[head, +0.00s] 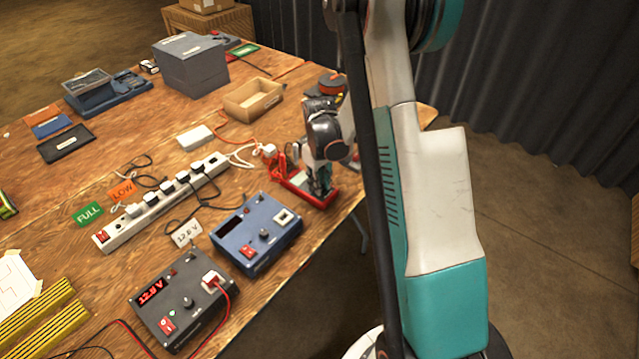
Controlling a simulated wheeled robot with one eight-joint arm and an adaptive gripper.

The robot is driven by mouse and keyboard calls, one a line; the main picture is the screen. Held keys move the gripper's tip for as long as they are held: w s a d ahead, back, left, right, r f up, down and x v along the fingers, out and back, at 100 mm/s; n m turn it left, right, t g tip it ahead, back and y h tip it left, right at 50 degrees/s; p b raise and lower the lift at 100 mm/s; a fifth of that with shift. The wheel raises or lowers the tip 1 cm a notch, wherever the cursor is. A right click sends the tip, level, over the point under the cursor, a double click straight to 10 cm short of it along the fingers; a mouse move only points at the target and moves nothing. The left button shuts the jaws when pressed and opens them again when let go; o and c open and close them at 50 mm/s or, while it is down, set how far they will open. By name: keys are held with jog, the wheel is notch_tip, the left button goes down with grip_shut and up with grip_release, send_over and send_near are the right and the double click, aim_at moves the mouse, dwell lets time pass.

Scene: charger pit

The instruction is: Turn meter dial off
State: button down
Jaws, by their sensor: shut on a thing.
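A red-framed device (322,202), which looks like the meter, lies near the table's right edge, past the blue charger box. My gripper (320,186) points down over it, its fingers low at its face. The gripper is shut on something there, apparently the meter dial. The dial itself and its pointer are hidden behind the fingers, so I cannot tell its setting. A pale part of the meter's face shows left of the fingers.
A blue charger box (240,250) with a dark display and a dark grey one (165,325) reading about 12.8 V stand nearer. A white power strip (150,212) lies left of the meter. A wooden tray (236,108) and cables lie behind. Corrugated wall is at right.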

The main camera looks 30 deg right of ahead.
jog(key=shift+n, duration=1.1)
jog(key=c, duration=1.4)
grip_release()
notch_tip(320, 180, up, 12)
